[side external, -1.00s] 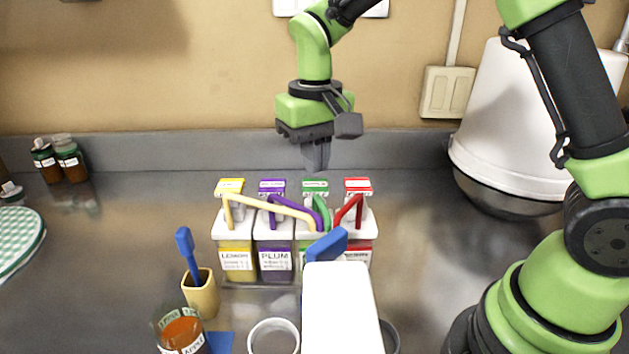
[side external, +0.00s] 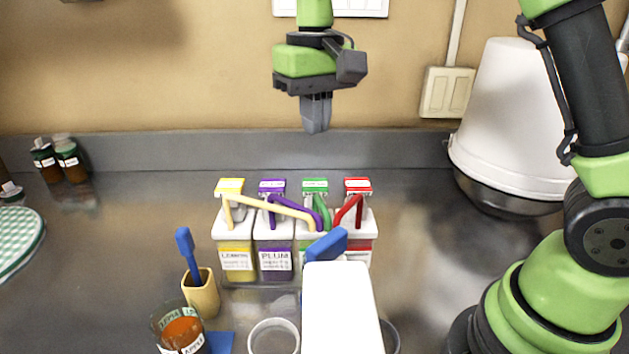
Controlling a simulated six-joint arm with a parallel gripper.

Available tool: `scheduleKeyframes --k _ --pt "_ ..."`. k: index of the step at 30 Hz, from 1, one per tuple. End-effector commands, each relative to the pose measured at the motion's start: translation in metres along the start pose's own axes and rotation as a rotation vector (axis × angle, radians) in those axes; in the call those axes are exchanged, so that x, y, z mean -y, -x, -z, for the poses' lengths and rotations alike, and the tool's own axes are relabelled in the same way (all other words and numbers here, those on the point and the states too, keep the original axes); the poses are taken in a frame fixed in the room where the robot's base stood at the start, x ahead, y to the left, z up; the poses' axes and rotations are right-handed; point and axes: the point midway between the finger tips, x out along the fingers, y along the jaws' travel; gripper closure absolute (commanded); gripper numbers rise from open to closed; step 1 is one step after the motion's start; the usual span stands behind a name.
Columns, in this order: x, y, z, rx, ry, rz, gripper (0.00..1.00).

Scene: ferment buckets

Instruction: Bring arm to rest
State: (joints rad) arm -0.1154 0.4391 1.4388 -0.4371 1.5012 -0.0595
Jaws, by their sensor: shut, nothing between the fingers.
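My gripper (side external: 316,125) hangs above the row of buckets, pointing down, its fingers shut and empty. It is clear of everything, in front of the wall in the picture. Below it stand several small buckets with white lids and coloured labels: a yellow lemon bucket (side external: 238,261), a purple plum bucket (side external: 275,262), one with a green tag (side external: 315,186) and one with a red tag (side external: 357,186). Yellow, purple, green and red handles rise over their lids. The fronts of the green and red ones are partly hidden.
A white block (side external: 342,310) with a blue-ended tool (side external: 327,243) stands in front. At front left are a yellow cup (side external: 201,294) with a blue brush, and an apple glass (side external: 181,335). A white bucket (side external: 500,120) stands right. Dark jars (side external: 68,160) stand far left.

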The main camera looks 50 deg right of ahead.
Motion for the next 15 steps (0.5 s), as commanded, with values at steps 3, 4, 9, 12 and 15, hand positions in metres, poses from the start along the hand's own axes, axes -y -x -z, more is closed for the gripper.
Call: scheduleKeyframes --k 3,4,9,12,15 --pt "-0.001 0.003 -0.003 -0.008 -0.001 0.007 1.00" --pt "-0.002 0.006 -0.005 -0.015 -0.001 0.013 1.00" --pt "-0.014 0.033 -0.034 -0.104 -0.006 0.081 1.00" --pt "-0.024 0.049 -0.062 -0.183 -0.014 0.138 1.00" --pt "-0.034 0.059 -0.092 -0.268 -0.027 0.195 1.00"
